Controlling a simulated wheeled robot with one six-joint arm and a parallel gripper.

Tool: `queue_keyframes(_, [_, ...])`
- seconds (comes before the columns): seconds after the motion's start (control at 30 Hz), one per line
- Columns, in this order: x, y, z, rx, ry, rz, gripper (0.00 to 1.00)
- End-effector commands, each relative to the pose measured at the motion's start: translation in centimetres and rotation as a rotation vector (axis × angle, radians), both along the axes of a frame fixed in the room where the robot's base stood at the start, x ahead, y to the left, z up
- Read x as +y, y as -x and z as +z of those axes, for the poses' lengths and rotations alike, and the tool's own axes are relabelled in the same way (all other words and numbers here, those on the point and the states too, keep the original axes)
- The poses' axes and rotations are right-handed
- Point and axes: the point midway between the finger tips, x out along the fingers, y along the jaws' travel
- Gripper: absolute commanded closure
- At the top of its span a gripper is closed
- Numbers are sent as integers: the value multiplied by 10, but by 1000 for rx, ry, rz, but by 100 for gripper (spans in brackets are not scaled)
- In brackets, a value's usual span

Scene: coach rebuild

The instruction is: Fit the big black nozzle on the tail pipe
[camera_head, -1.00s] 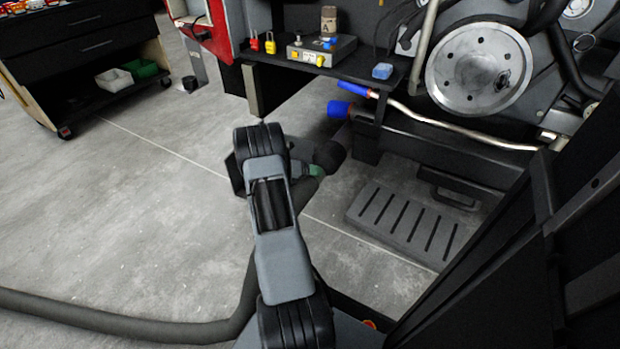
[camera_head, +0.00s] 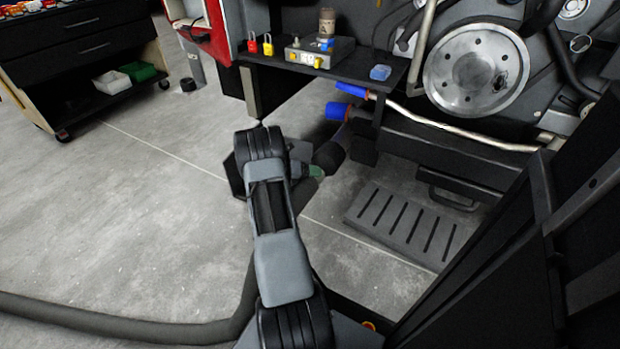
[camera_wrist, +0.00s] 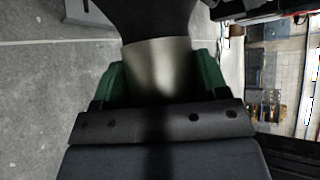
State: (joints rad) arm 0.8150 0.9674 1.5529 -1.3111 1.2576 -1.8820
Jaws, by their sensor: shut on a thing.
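My gripper (camera_head: 316,171) is low in front of the engine bay, largely hidden behind my own arm in the head view. In the wrist view its green-padded fingers (camera_wrist: 160,78) are shut on the pale metal collar of the big black nozzle (camera_wrist: 155,18). The nozzle also shows in the head view (camera_head: 329,153), tilted up and to the right. A pipe with a wide blue end (camera_head: 338,111) shows just above the nozzle. A thinner silver pipe with a blue end (camera_head: 355,89) runs above it. I cannot tell whether nozzle and blue end touch.
A grey hose (camera_head: 120,322) lies across the floor at the left. A dark shelf (camera_head: 350,68) with padlocks and a control box overhangs the pipes. A slotted grey step plate (camera_head: 405,225) lies to the right.

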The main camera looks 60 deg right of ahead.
Motion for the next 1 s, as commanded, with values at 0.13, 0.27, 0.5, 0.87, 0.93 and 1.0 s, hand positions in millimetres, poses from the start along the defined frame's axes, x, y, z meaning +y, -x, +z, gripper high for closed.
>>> queue_keyframes(0.13, [-4, 0, 1, -1, 5, 0, 66])
queue_keyframes(0.27, [-7, 0, 0, -1, 5, 0, 66])
queue_keyframes(0.5, [-12, -1, -1, -1, 6, 0, 66])
queue_keyframes(0.87, [-16, 0, -1, -1, 5, 0, 66])
queue_keyframes(0.93, [-16, 0, -1, -1, 5, 0, 66])
queue_keyframes(1.0, [-16, 0, -1, -1, 5, 0, 31])
